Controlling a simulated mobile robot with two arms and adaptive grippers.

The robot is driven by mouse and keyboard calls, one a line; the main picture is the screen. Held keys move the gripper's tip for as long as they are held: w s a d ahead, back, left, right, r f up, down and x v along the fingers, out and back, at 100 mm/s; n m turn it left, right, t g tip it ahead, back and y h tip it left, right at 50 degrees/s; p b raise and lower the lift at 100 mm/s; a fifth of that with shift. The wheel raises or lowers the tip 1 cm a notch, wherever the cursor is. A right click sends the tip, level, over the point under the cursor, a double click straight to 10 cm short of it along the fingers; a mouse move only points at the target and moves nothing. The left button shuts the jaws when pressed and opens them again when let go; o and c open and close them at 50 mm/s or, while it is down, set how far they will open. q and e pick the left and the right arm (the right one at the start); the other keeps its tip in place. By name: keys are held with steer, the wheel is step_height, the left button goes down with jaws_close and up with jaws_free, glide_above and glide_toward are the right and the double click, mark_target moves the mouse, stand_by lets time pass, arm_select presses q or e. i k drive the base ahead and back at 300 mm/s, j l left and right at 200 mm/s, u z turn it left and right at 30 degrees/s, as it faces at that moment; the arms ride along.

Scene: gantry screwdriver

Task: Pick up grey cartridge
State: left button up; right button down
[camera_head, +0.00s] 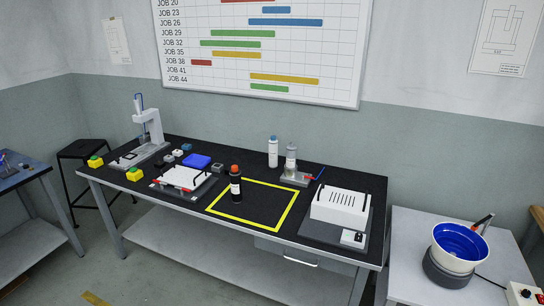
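A grey, clear-looking upright cylinder (291,158), which may be the grey cartridge, stands at the back right of the black-topped bench (330,181). It is at a small grey stand (296,178) with a red part and a blue part at its right. I cannot tell whether it is fixed in the stand. A white bottle with a blue cap (273,154) stands just left of it. Neither of my grippers is in view.
A yellow taped square (283,221) is mostly bare. A white box with black handles (340,206) stands right. A white fixture (184,178), blue tray (197,161), small blocks and a gantry device (151,128) stand left. A blue bowl feeder (459,242) is on the side table.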

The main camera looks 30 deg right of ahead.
mark_target(291, 150)
steer(key=i+j+z, duration=0.15)
steer(key=z, duration=1.4)
